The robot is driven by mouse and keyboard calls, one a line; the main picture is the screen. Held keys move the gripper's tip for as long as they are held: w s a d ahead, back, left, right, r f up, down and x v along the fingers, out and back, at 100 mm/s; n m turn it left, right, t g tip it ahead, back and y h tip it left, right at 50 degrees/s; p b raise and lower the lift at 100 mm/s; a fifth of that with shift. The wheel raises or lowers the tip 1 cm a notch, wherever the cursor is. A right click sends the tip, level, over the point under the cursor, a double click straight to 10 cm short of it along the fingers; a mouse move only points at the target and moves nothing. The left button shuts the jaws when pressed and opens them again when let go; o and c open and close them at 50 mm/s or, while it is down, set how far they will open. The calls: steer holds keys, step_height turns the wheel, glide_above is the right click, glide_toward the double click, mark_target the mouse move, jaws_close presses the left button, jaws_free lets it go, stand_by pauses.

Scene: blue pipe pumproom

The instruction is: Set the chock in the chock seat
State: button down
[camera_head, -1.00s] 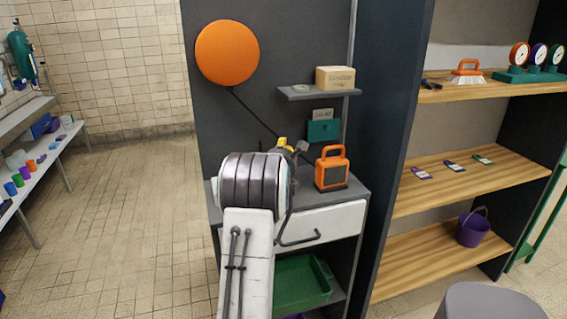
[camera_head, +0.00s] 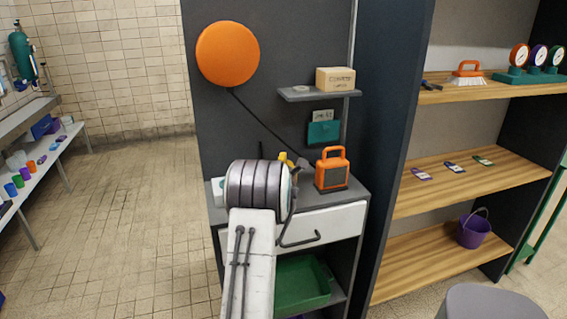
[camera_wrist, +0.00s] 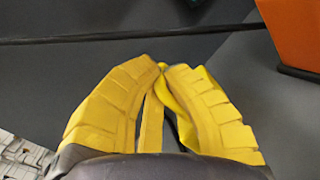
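My gripper (camera_wrist: 165,68) has two ribbed yellow fingers whose tips come together in the wrist view. A brighter yellow strip shows between the fingers beside a narrow dark gap; I see no clear separate object held there. In the head view a little yellow of the gripper (camera_head: 285,158) shows just above the cabinet top, left of the orange lantern; my arm hides most of it. I cannot pick out the chock or the chock seat in either view.
The orange lantern (camera_head: 332,172) stands on the grey cabinet (camera_head: 352,188), right of my gripper; its edge shows in the wrist view (camera_wrist: 292,35). A small shelf (camera_head: 318,94) with a cardboard box (camera_head: 335,79) hangs above.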

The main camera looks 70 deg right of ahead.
steer(key=c, duration=1.4)
jaws_free()
steer(key=shift+a, duration=0.1)
steer(key=b+v, duration=0.2)
steer(key=v, duration=1)
